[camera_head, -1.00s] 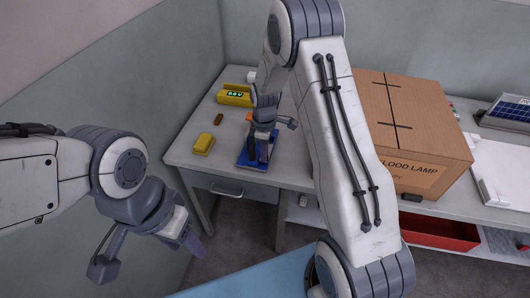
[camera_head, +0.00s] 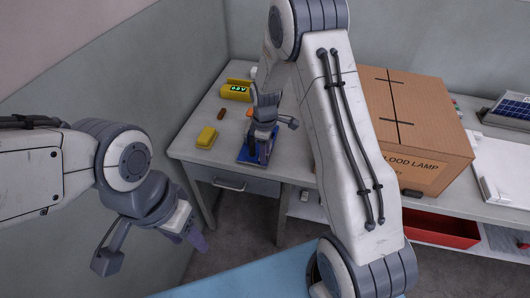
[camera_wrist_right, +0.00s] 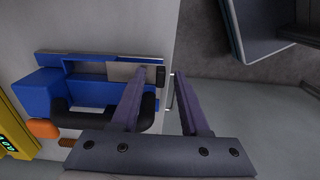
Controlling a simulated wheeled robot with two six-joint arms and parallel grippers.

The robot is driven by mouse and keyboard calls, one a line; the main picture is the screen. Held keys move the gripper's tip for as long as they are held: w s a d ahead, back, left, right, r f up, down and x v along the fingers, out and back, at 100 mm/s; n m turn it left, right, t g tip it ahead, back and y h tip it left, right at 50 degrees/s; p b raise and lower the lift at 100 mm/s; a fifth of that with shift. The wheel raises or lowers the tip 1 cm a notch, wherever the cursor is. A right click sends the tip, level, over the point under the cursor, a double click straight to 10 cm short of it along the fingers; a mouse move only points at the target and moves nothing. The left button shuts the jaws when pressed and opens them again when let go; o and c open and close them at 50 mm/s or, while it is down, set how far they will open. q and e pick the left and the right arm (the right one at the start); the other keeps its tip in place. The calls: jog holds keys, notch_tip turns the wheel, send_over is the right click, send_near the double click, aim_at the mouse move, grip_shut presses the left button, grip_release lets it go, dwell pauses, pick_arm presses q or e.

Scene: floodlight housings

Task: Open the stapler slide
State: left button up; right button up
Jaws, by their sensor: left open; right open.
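The blue stapler (camera_wrist_right: 88,92) lies on the bench near its front edge, with a black curved handle (camera_wrist_right: 80,118) and a grey metal strip (camera_wrist_right: 118,72). A small black end piece (camera_wrist_right: 161,76) sits at the strip's right end. In the head view the stapler (camera_head: 246,158) is partly hidden by my right gripper (camera_head: 262,146). My right gripper (camera_wrist_right: 158,76) is open above the stapler's end; in the wrist view the black end piece appears between its fingers. Contact cannot be told. My left gripper (camera_head: 152,248) is open and empty, away from the bench.
A yellow block (camera_head: 206,137), a brown piece (camera_head: 221,114) and a yellow meter (camera_head: 236,91) lie around the stapler. A cardboard box (camera_head: 425,135) stands to the right. A red bin (camera_head: 440,229) is below the bench. The bench edge (camera_wrist_right: 171,50) runs beside the stapler's end.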

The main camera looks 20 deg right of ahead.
pick_arm(q)
jog(key=shift+f, duration=0.25)
pick_arm(e)
notch_tip(320, 180, up, 10)
jog(key=shift+r, duration=0.15)
dwell(0.3)
